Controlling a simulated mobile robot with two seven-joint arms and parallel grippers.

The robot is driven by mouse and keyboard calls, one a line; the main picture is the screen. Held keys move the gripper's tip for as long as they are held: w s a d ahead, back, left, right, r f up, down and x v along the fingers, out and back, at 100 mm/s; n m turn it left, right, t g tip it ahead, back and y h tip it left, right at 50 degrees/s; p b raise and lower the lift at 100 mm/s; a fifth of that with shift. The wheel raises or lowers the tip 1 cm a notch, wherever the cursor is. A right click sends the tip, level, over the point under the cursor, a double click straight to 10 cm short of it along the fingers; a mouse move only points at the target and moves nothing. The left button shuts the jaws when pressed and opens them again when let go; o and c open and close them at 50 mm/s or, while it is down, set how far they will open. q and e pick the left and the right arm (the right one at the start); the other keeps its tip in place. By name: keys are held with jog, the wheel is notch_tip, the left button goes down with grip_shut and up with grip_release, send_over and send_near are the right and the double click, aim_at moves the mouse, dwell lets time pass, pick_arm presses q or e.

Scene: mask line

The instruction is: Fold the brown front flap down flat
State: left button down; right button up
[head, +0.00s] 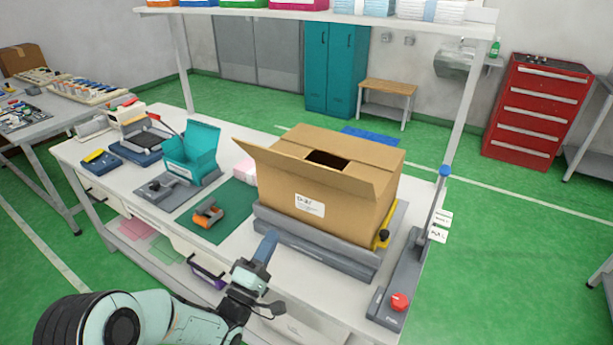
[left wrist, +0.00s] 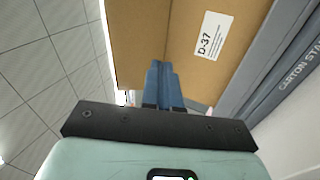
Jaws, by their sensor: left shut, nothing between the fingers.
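The brown carton (head: 347,214) stands on a grey carton stand (head: 310,243), its white label facing me. Its front flap (head: 300,171) is raised and leans out toward me from the front top edge. Other top flaps (head: 350,146) lie folded inward, leaving a dark gap in the top. My left gripper (head: 266,245), with blue fingers, is shut and empty in front of the carton, below the flap. In the left wrist view the shut fingertips (left wrist: 163,66) point at the carton by the crease between flap and labelled face; contact cannot be told. My right gripper is not in view.
A teal open box (head: 192,150) and an orange-and-grey tool (head: 208,213) on a green mat (head: 236,203) are left of the carton. A grey lever post with a red button (head: 399,301) stands right. A shelf (head: 330,15) crosses above the bench.

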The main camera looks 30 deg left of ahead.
aim_at(295, 160)
pick_arm(q)
notch_tip(295, 160, up, 6)
jog(key=s+t+h, duration=0.2)
jog(key=shift+y, duration=0.3)
jog(key=p+x, duration=0.3)
jog(key=x, duration=1)
jog(key=shift+w+a+r, duration=0.1)
jog(key=shift+w+a, duration=0.05)
jog(key=shift+w, duration=0.05)
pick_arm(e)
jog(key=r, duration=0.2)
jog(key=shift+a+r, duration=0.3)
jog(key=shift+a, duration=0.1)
pick_arm(q)
jog(key=shift+r+p, duration=0.1)
jog(key=shift+p, duration=0.25)
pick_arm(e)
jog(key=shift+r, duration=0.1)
